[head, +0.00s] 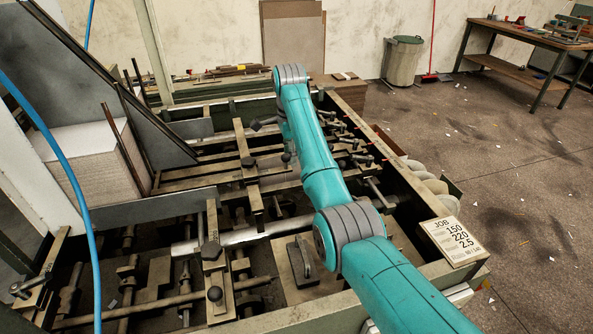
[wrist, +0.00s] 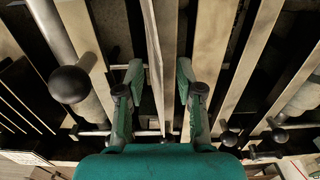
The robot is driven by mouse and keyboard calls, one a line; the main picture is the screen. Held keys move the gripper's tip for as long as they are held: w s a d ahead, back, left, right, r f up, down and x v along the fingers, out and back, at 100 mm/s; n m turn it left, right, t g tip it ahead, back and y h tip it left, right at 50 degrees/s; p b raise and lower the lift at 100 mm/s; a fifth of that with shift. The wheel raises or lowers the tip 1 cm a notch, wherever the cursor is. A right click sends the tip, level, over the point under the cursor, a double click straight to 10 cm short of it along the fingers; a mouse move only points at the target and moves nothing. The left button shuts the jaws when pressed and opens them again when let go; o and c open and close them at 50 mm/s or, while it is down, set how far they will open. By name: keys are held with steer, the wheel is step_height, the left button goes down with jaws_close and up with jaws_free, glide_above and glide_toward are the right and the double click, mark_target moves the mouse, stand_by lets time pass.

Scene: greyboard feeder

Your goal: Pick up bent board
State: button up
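In the wrist view my gripper (wrist: 159,78) is open, its two green and grey fingers apart on either side of a thin, pale-edged strip (wrist: 153,50). The strip runs away from me beside a wider grey-tan bar. It may be the bent board seen on edge, but I cannot tell for sure. Gaps show between the strip and both fingertips, and nothing is clamped. In the head view my teal arm reaches over the feeder, and its far end and the gripper are mostly hidden behind the arm. No clearly bent board shows in the head view.
The feeder (head: 107,211) is crowded with metal bars, rods and a black ball knob (wrist: 69,84). A stack of greyboard (head: 85,170) stands at the left. A job card (head: 453,240) sits on the right frame edge. The floor at the right has free room.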

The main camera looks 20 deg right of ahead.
jaws_close()
stand_by(0.5)
